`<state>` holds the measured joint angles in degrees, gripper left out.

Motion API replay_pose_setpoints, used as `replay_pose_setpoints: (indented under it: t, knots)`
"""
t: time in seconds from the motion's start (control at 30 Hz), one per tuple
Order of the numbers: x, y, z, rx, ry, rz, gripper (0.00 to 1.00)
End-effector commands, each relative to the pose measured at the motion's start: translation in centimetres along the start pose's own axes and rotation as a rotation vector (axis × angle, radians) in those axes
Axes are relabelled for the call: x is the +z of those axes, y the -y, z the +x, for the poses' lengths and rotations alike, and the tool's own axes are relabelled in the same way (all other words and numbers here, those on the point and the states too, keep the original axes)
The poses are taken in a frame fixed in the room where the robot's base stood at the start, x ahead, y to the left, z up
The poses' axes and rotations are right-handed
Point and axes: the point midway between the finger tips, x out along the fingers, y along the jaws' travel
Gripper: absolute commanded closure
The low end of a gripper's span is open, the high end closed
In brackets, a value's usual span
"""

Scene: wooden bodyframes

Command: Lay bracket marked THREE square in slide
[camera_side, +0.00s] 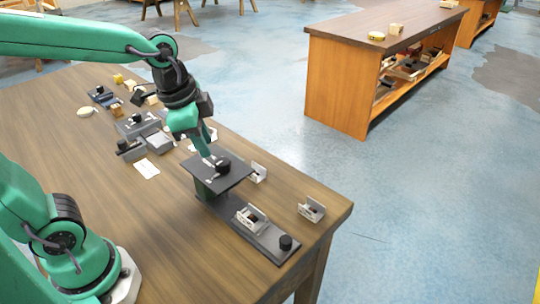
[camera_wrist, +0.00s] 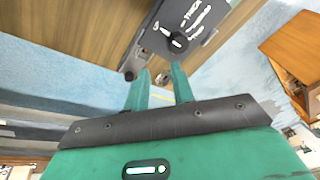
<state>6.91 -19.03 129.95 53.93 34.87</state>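My gripper (camera_side: 207,158) is just above the raised dark plate (camera_side: 222,176), near its black knob (camera_side: 223,165). In the wrist view my gripper (camera_wrist: 160,80) has two green fingers standing apart with nothing between them. The plate also shows there (camera_wrist: 165,18), with white writing too small to read surely. A long dark slide base (camera_side: 268,240) runs below the plate and ends in a black knob (camera_side: 286,242). One pale metal bracket (camera_side: 251,217) sits on this base. Another bracket (camera_side: 311,209) stands to its right, and a third (camera_side: 258,172) is behind the plate. No bracket marking is legible.
Dark fixtures (camera_side: 138,124) and small blocks crowd the far left of the wooden table (camera_side: 180,240). A white card (camera_side: 146,169) lies near them. The table's right edge is close to the rightmost bracket. The front left of the tabletop is clear.

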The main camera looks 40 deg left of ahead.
Motion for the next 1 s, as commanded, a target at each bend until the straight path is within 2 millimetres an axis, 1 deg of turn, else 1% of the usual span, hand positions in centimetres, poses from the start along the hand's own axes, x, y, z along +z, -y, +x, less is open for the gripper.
replay_pose_setpoints:
  t: [0.03,0.2,0.4,0.5,0.7,1.0]
  knots:
    - [0.8,-0.1,-0.7,-0.019,-0.021,-0.069,0.75]
    - [3.3,-0.5,-2.2,-0.064,-0.086,-0.316,0.75]
    - [5.8,-1.2,-3.2,-0.099,-0.161,-0.567,0.75]
    - [6.5,-1.4,-3.5,-0.108,-0.187,-0.649,0.75]
    - [7.1,-1.7,-3.6,-0.113,-0.208,-0.719,0.75]
    - [7.1,-1.7,-3.6,-0.113,-0.208,-0.720,0.75]
